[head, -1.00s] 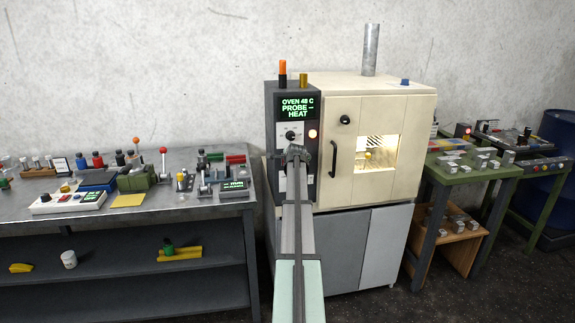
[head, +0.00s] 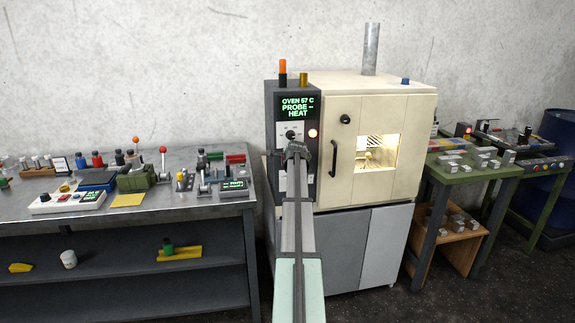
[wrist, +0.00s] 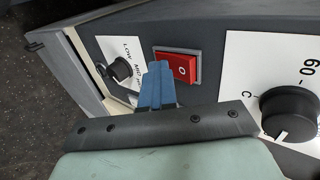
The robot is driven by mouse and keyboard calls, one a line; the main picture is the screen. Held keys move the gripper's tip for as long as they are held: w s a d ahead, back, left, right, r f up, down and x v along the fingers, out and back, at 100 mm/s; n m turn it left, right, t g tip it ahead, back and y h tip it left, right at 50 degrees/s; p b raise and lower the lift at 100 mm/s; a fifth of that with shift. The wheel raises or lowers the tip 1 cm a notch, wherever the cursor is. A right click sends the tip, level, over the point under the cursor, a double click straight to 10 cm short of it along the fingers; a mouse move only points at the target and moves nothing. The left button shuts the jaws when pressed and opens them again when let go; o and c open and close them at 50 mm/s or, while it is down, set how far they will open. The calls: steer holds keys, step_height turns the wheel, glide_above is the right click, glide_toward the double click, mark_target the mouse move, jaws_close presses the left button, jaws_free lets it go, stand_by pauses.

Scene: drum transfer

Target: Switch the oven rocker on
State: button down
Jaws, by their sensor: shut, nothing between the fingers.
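The oven (head: 345,110) is a cream cabinet with a dark control column on its left. Its green display (head: 297,106) reads OVEN 57 C, PROBE --, HEAT. The red rocker (wrist: 182,68), with a white O mark, sits in a grey frame in the wrist view. In the head view my arm hides it. My gripper (wrist: 158,68) has its blue fingers shut and empty. The fingertips are at the rocker's left end in the wrist view and cover part of its edge. I cannot tell whether they press on it.
A black knob (wrist: 290,112) on a white dial plate is right of the rocker. A smaller LOW/MID knob (wrist: 120,69) is to its left. The oven door handle (head: 333,158) is close to my gripper's right in the head view.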

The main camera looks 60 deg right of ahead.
steer(key=s+a+r, duration=0.3)
steer(key=s+a, duration=0.5)
steer(key=shift+s+a+r, duration=0.35)
steer(key=shift+s+r, duration=0.05)
